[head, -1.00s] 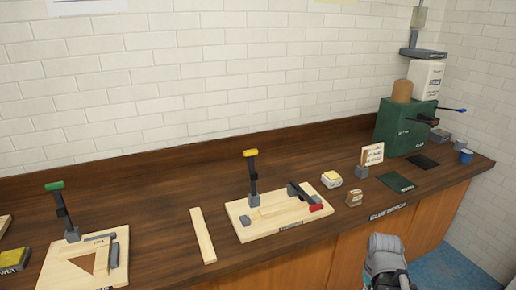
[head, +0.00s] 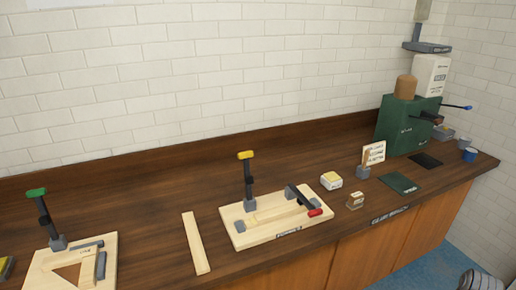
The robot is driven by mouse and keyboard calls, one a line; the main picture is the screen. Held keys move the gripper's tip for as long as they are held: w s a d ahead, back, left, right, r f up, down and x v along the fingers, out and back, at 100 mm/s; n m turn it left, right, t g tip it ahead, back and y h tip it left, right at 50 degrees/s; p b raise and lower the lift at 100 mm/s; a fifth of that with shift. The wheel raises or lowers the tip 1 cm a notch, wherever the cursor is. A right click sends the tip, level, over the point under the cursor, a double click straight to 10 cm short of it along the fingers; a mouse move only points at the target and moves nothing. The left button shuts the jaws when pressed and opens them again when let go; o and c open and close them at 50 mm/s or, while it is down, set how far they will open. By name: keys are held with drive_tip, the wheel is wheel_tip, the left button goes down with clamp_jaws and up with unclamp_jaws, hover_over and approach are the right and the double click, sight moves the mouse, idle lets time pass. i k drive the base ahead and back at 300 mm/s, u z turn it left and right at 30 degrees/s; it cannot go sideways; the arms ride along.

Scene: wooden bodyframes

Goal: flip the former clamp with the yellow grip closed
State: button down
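The former clamp with the yellow grip (head: 247,181) stands with its lever upright on a pale wooden former board (head: 240,237) on the bench. The yellow grip (head: 246,155) is at the top of the dark lever. A second clamp with a red grip (head: 315,212) on the same board has its lever lying low. A thin wooden strip (head: 275,213) lies on the board between the two clamps. A grey, ribbed part of my arm (head: 480,282) shows at the bottom right corner; my gripper's fingers cannot be made out.
Another board with a green-grip clamp (head: 43,217) upright stands at left. A loose wooden strip (head: 196,243) lies between the boards. A small yellow-topped block (head: 331,181), a brown block (head: 355,201), a card (head: 374,153) and a green machine (head: 405,127) are to the right.

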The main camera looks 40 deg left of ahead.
sight(249, 180)
drive_tip(key=z, duration=0.45)
drive_tip(key=k, duration=0.85)
drive_tip(key=u, duration=1.35)
drive_tip(key=i, duration=0.7)
drive_tip(key=u, duration=0.05)
